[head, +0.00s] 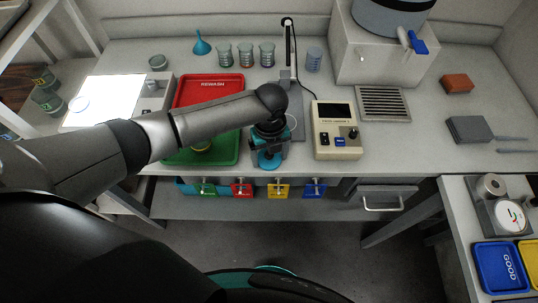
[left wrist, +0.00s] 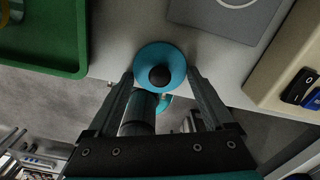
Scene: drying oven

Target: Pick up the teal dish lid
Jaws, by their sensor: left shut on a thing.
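The teal dish lid (left wrist: 144,60) is a round disc with a dark knob in its middle. In the left wrist view it sits between the two fingertips of my left gripper (left wrist: 161,76), which is shut on it. In the head view the lid (head: 269,164) shows below my left gripper (head: 268,150), over the bench's front edge, between the green tray and the cream instrument. Whether it touches the bench is hard to tell. My right gripper is not in view.
A red tray (head: 186,91) and a green tray (head: 226,157) lie left of the gripper. A cream instrument (head: 337,144) stands close on the right. A grey stand (head: 295,120) is behind. Coloured clips (head: 241,188) hang below the front edge.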

